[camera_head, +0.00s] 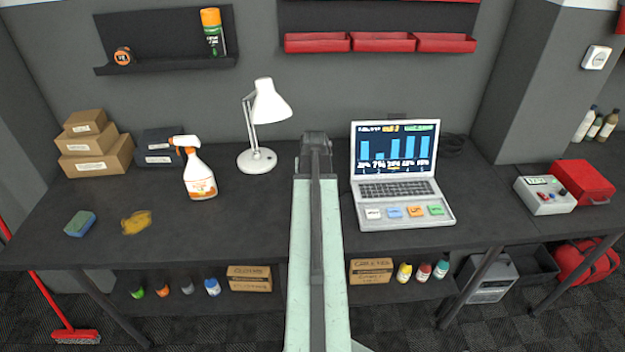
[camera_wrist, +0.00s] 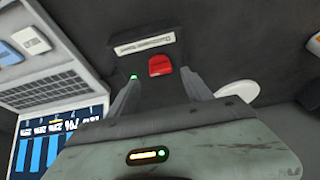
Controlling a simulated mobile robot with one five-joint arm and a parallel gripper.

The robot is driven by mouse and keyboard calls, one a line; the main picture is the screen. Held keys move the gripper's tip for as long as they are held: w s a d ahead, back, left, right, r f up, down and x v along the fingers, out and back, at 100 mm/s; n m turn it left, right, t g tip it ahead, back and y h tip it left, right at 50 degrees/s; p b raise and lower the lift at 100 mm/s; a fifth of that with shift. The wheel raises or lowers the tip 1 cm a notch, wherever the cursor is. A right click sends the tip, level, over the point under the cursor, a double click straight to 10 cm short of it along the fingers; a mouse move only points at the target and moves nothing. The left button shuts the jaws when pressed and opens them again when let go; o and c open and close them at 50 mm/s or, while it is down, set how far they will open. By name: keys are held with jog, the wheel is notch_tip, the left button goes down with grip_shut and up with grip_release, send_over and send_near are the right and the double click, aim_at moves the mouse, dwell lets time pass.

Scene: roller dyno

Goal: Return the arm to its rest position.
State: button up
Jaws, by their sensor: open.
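My arm reaches straight forward over the desk in the head view, between the lamp and the laptop. My gripper (camera_head: 315,143) is at its far end, over the back part of the desk; its fingers cannot be made out there. In the wrist view my gripper (camera_wrist: 160,77) shows two grey fingers spread apart with nothing held between them. Beyond the fingertips is a dark panel with a red button (camera_wrist: 160,65), a white label strip (camera_wrist: 145,43) and a small green light. My arm hides this panel in the head view.
The open laptop (camera_head: 396,180) stands close right of my arm, the white lamp (camera_head: 257,160) close left. A spray bottle (camera_head: 199,175), boxes (camera_head: 97,155), a sponge (camera_head: 80,223) and a yellow cloth (camera_head: 136,222) lie further left. Red bins (camera_head: 380,42) hang above.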

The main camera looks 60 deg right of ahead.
jog(key=p+v, duration=0.2)
jog(key=v, duration=0.2)
